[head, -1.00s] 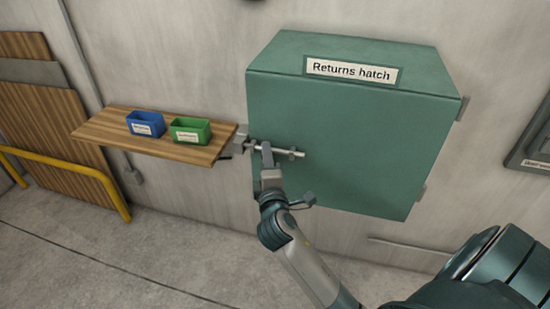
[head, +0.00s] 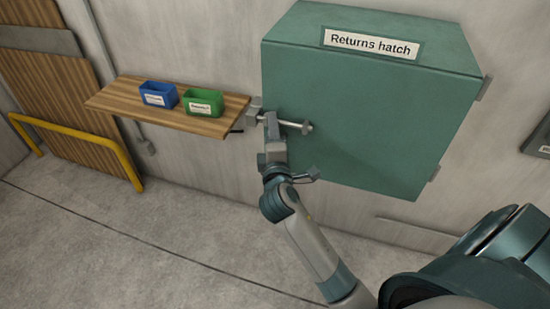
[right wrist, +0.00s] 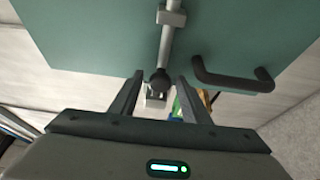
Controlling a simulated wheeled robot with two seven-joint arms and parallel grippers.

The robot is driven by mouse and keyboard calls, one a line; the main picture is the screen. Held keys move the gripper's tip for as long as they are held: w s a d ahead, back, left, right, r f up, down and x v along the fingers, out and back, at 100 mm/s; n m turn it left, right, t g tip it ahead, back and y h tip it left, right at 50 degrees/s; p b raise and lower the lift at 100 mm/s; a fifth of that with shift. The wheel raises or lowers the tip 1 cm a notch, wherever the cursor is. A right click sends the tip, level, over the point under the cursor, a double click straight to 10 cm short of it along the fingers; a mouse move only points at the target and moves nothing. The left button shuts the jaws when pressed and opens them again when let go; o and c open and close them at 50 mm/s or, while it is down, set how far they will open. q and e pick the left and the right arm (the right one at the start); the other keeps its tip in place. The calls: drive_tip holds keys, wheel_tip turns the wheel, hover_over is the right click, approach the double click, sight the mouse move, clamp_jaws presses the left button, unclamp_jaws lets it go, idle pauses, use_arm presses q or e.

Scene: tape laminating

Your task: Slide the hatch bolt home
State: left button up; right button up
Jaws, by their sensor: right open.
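The green returns hatch (head: 365,105) is on the wall with its door closed. A grey bolt rod (head: 291,124) lies across its left side, ending at the right in a small metal fitting (head: 308,128). My right gripper (head: 270,119) is at the rod's left part and hides some of it. In the right wrist view the rod (right wrist: 168,42) runs through a guide (right wrist: 171,17) to a dark knob (right wrist: 160,78). The open fingers (right wrist: 160,88) stand either side of the knob, with gaps visible. A metal bracket (right wrist: 155,99) shows just past it; whether the bolt enters it is unclear.
A wooden shelf (head: 125,97) left of the hatch holds a blue bin (head: 158,95) and a green bin (head: 203,103). A black bar handle (right wrist: 232,83) is near the right finger in the wrist view. A yellow rail (head: 85,140) stands far left.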

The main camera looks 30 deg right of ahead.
drive_tip(key=b+v, duration=0.5)
drive_tip(key=v, duration=1.1)
drive_tip(key=shift+s+a, duration=0.3)
